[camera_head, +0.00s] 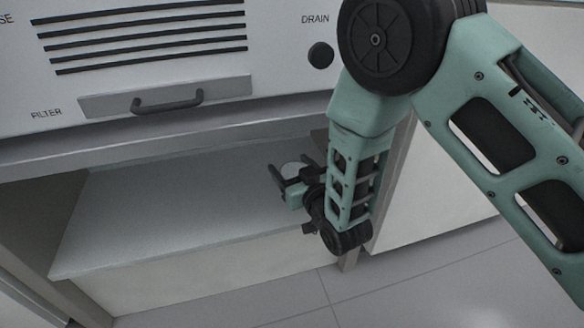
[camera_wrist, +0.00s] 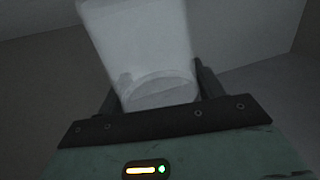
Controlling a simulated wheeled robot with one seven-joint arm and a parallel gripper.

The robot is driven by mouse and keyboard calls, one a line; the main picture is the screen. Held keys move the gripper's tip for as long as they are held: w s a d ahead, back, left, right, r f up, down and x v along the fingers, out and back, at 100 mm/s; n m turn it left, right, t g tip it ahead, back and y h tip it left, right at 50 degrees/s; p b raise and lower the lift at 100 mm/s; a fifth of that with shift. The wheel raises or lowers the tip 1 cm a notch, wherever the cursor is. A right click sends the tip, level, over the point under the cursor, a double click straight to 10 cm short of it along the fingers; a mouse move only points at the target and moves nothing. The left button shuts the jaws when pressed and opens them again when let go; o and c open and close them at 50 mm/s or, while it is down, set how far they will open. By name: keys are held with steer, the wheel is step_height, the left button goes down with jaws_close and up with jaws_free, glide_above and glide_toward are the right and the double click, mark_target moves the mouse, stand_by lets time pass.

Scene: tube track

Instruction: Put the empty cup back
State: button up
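A pale, see-through cup (camera_wrist: 150,50) fills most of the upper middle of the wrist view, slightly tilted there, with its rounded end toward my palm. I see nothing inside it. My gripper (camera_head: 291,163) is inside the low open compartment under the white machine, at its right side. Its two dark fingers stand on either side of the cup and seem to touch it. In the head view only a small pale part of the cup (camera_head: 292,169) shows between the fingers. I cannot tell whether the cup touches the compartment floor.
The compartment's pale floor (camera_head: 170,210) is bare to the left of my gripper. Its right side wall (camera_head: 392,185) is close to my wrist. Above it are the machine's front (camera_head: 280,60) and a drawer handle (camera_head: 167,102). Grey tiled floor (camera_head: 440,275) lies in front.

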steer(key=shift+o, duration=1.3)
steer(key=shift+r, duration=0.25)
steer(key=f+p+v, duration=0.1)
steer(key=p+v, duration=0.4)
steer(key=v, duration=0.7)
steer(key=s+a+r+g+h, duration=0.2)
steer(key=s+r+g+h, duration=0.15)
steer(key=r+g, duration=0.45)
steer(key=s+d+r+g+h, duration=0.1)
steer(key=s+d+r+g, duration=0.1)
steer(key=s, duration=0.3)
steer(key=s+d+r+n+g+h, duration=0.1)
steer(key=s+d+r+g, duration=0.2)
steer(key=s+d, duration=0.2)
steer(key=s+d+r+n+g+h, duration=0.1)
steer(key=s+d+r+g, duration=0.1)
steer(key=s, duration=0.4)
steer(key=shift+s+d+r+g+h, duration=0.2)
steer(key=shift+d+r+g+h, duration=0.15)
steer(key=shift+d, duration=0.55)
